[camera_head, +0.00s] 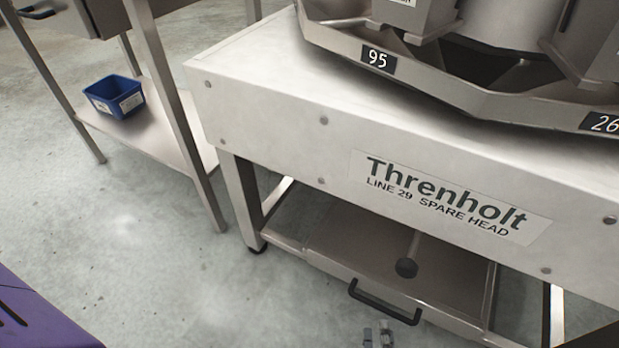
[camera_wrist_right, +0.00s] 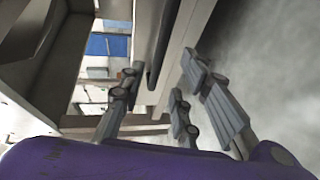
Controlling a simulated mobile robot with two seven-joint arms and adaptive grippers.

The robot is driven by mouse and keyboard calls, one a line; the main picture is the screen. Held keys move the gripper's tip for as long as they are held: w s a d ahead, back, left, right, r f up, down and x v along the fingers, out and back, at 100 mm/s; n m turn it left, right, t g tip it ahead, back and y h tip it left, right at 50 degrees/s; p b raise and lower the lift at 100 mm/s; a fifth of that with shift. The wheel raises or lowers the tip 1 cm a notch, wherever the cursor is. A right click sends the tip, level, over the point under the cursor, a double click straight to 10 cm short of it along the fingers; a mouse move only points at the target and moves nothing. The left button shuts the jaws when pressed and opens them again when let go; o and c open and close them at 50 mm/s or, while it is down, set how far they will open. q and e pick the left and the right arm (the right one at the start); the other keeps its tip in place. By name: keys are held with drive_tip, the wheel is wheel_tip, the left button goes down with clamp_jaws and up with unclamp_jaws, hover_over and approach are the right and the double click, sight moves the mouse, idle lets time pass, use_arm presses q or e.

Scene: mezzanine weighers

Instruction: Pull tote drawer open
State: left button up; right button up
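A shallow steel drawer (camera_head: 340,268) sits low under the white machine frame, with a black bar handle (camera_head: 385,303) on its front. The fingertips of my right gripper (camera_head: 377,336) show at the bottom edge, just below the handle in the picture and apart from it. In the right wrist view my right gripper (camera_wrist_right: 160,72) has its fingers spread and holds nothing. The dark handle bar (camera_wrist_right: 164,45) runs lengthwise between the fingers' directions, beyond the tips. I cannot tell how far the drawer is out. My left gripper is not in view.
The white frame (camera_head: 270,110) labelled Threnholt carries a round steel weigher head (camera_head: 440,85) above the drawer. A blue bin (camera_head: 114,97) stands on a low shelf at left. Floor in front is clear.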

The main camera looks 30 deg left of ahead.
sight(380, 306)
drive_tip(key=b+x, duration=0.3)
drive_tip(key=x, duration=0.4)
drive_tip(key=shift+r, duration=0.1)
drive_tip(key=shift+w+a+b, duration=0.15)
drive_tip(key=shift+w+b, duration=0.15)
drive_tip(key=shift+w, duration=0.05)
drive_tip(key=shift+c, duration=0.2)
clamp_jaws()
